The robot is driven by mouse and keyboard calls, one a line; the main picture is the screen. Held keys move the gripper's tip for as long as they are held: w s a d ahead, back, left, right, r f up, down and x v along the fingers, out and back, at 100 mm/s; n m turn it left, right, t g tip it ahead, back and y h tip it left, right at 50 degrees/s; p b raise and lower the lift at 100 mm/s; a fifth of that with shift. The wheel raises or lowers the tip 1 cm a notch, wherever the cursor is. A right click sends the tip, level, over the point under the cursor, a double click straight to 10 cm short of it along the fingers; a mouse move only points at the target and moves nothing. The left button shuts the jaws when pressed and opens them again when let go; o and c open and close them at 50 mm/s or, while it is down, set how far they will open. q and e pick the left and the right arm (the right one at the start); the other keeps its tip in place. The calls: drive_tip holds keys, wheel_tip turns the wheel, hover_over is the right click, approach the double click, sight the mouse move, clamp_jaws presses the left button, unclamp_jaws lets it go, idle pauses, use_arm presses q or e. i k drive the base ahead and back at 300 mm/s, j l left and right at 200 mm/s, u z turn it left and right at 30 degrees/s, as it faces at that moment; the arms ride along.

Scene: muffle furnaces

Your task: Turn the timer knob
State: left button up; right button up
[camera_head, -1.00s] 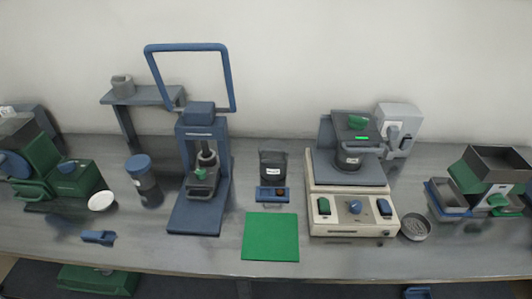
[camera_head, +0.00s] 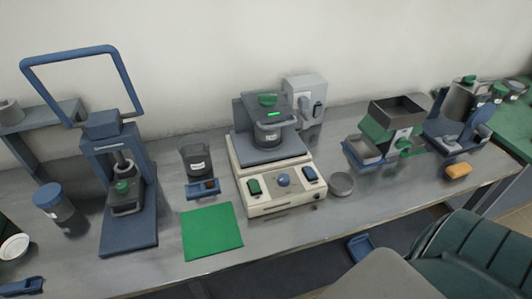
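A cream-based machine (camera_head: 287,205) stands on the bench near the middle of the view, with a lidded dark pot (camera_head: 267,132) on top. Its sloped front panel carries a green switch (camera_head: 254,187) at left, a round blue knob (camera_head: 283,180) in the middle and a blue switch (camera_head: 310,174) at right. The round knob looks like the timer knob, but no label is readable. Nothing touches the panel. Neither of my grippers is in view.
A green mat (camera_head: 212,231) lies left of the machine, with a blue press (camera_head: 128,205) farther left. A round metal dish (camera_head: 341,184) sits close at the machine's right. A dark green ribbed shape (camera_head: 475,255) fills the lower right, before the bench.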

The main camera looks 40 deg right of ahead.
sight(284, 180)
drive_tip(key=k+z, duration=0.1)
drive_tip(key=z, duration=1.6)
